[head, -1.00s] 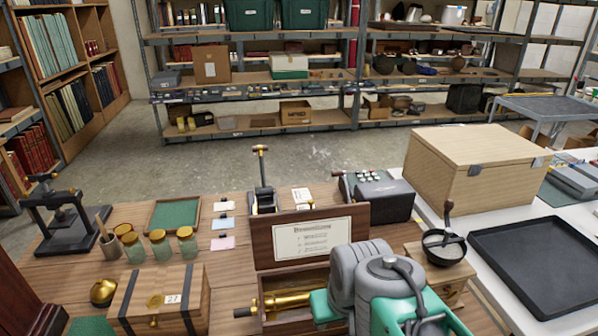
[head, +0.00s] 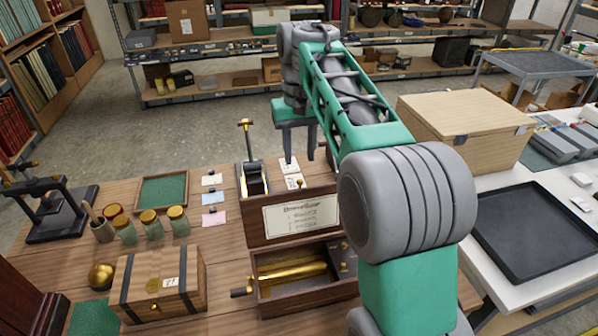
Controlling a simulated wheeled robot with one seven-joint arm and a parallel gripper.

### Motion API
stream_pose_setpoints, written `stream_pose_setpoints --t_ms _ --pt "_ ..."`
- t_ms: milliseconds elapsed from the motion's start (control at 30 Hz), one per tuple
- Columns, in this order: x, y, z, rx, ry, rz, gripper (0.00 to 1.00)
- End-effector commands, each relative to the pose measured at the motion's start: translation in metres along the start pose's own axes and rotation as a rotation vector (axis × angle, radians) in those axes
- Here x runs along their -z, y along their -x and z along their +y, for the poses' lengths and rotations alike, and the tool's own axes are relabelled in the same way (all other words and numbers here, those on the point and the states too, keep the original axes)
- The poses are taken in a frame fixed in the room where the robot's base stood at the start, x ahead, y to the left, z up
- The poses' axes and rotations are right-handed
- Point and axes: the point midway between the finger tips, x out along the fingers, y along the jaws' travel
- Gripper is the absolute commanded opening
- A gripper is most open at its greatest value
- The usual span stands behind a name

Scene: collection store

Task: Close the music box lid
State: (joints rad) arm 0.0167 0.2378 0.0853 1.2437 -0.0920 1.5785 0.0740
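The music box (head: 305,304) is an open wooden box on the table, with a brass cylinder (head: 292,282) inside and a crank at its left side. Its lid (head: 256,229) stands up at the back, with a printed card (head: 303,216) on its inner face. My gripper (head: 299,158) points down above or behind the lid's top edge. Its two fingers are apart with nothing between them. I cannot tell whether a finger touches the lid. My arm hides the right end of the lid and part of the box's right side.
A strapped wooden chest (head: 160,286) stands left of the music box. Several small jars (head: 150,222) and a green-lined tray (head: 162,190) sit further back. A device with a brass-topped lever (head: 252,180) stands just behind the lid. A black tray (head: 540,235) lies on the right-hand table.

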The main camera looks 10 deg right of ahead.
Motion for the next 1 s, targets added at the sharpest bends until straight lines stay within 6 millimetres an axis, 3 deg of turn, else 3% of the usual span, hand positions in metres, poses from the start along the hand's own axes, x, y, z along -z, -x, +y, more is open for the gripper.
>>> stream_pose_setpoints --t_ms 33,100,333,700,1000 --pt "0.000 -0.018 0.000 0.000 0.000 0.000 0.37" --pt "0.000 -0.032 0.001 0.000 -0.001 0.001 0.37" --pt "0.000 -0.067 0.001 0.001 -0.001 0.004 0.37" --pt "0.000 -0.070 0.001 0.001 -0.001 0.004 0.37" --pt "0.000 -0.070 0.001 0.001 -0.001 0.004 0.12"
